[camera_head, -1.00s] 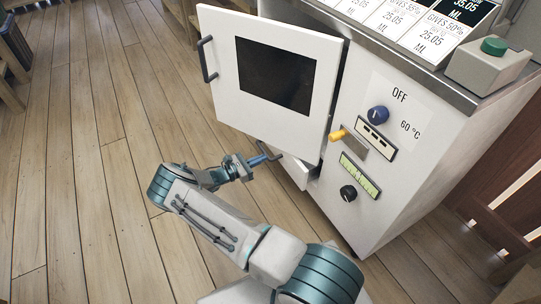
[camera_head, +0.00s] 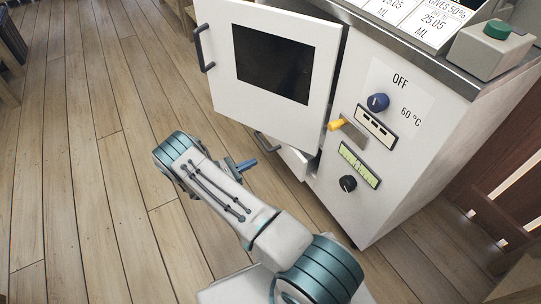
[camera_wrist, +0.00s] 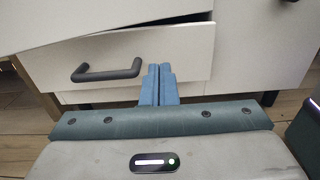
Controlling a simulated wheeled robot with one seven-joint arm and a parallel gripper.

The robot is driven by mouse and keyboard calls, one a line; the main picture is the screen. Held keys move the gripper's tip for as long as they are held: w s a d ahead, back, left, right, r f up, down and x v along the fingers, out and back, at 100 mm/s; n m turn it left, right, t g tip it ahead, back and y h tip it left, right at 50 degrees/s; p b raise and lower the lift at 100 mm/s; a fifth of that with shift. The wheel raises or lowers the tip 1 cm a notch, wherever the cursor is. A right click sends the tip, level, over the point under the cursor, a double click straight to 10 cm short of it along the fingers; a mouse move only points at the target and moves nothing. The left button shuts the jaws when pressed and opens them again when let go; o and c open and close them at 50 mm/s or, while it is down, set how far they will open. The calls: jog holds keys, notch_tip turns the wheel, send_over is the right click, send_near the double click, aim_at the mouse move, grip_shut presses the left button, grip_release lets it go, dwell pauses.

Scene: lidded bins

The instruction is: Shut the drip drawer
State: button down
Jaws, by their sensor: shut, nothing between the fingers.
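The drip drawer (camera_head: 294,160) is the low white front under the open door, and it stands out from the cabinet with a dark gap at its right side. In the wrist view the drawer front (camera_wrist: 140,52) fills the middle, with a dark bar handle (camera_wrist: 107,71) on its left half. My gripper (camera_wrist: 158,70) is shut and empty, its blue fingers side by side in front of the drawer face, right of the handle. Whether the tips touch the face I cannot tell. In the head view my gripper (camera_head: 249,162) is partly hidden by my arm.
A white door (camera_head: 275,60) with a dark window stands open above the drawer and covers much of it. The cabinet panel (camera_head: 385,130) has knobs and a yellow lever (camera_head: 335,124). The wooden floor (camera_head: 90,150) at left is clear.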

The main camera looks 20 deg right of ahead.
aim_at(288, 147)
jog(key=d+b, duration=0.1)
jog(key=d, duration=0.3)
jog(key=d+b, duration=0.1)
jog(key=d, duration=0.3)
jog(key=w+d+b, duration=0.1)
jog(key=d, duration=0.4)
jog(key=shift+w+f+b, duration=0.1)
jog(key=shift+b, duration=0.2)
jog(key=shift+d, duration=0.35)
